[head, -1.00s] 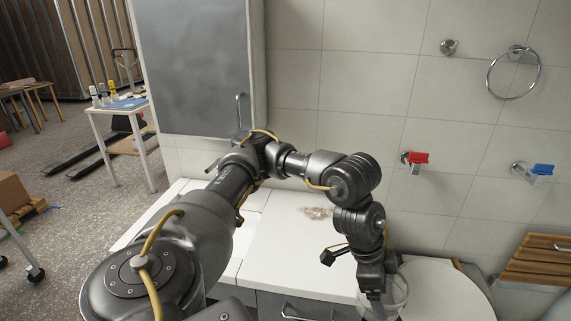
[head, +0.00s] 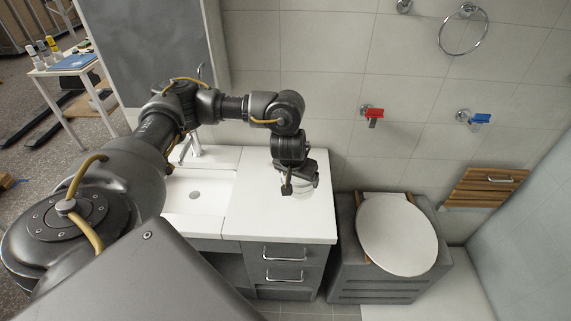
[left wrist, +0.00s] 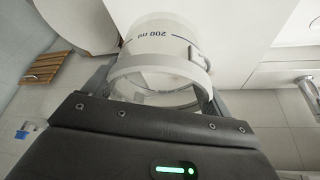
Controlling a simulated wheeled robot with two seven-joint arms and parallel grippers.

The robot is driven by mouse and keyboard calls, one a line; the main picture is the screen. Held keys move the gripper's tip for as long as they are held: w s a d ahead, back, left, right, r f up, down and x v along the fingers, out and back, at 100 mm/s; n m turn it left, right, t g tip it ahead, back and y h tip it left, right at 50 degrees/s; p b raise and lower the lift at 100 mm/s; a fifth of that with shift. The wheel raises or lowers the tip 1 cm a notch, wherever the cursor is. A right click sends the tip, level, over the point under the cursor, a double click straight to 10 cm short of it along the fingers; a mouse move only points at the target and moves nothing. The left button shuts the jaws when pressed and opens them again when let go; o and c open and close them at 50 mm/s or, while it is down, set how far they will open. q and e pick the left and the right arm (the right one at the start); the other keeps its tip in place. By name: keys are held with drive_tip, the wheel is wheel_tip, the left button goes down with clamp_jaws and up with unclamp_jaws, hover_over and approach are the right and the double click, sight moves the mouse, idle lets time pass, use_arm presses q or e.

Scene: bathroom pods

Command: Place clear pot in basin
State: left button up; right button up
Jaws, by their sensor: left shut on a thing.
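The clear pot (left wrist: 160,45) is see-through with a "200" volume mark and blue lines, held between the fingers of my left gripper in the left wrist view. In the head view my left gripper (head: 287,188) points down over the right part of the white counter, partly hiding the clear pot (head: 308,183). I cannot tell whether the pot touches the counter. The white basin (head: 214,209) with its round drain is sunk in the counter to the left of the gripper, partly covered by my left arm. My right gripper is not in view.
The white counter top (head: 250,215) is clear between basin and gripper. A tap (head: 192,150) stands behind the basin. A toilet with a white lid (head: 397,235) stands right of the counter. Red (head: 373,112) and blue (head: 478,118) valves are on the wall.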

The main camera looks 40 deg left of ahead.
use_arm(q)
drive_tip(key=shift+w+a+f, duration=0.1)
drive_tip(key=shift+w+a, duration=0.05)
drive_tip(key=shift+a, duration=0.05)
drive_tip(key=w+a+f+b, duration=0.2)
drive_tip(key=a+f, duration=0.1)
drive_tip(key=w+a+f+b, duration=0.3)
drive_tip(key=a, duration=0.1)
drive_tip(key=w+a+f+b, duration=0.2)
drive_tip(key=a+f, duration=0.1)
drive_tip(key=shift+w+a+b, duration=0.25)
drive_tip(key=shift+a+b, duration=0.05)
drive_tip(key=shift+b, duration=0.05)
drive_tip(key=shift+w+a+f, duration=0.1)
drive_tip(key=shift+a+f, duration=0.15)
drive_tip(key=shift+w+a+f, duration=0.1)
drive_tip(key=shift+f, duration=1.55)
drive_tip(key=shift+f+p, duration=0.1)
drive_tip(key=shift+p, duration=0.2)
drive_tip(key=o, duration=1.5)
drive_tip(key=shift+f, duration=0.1)
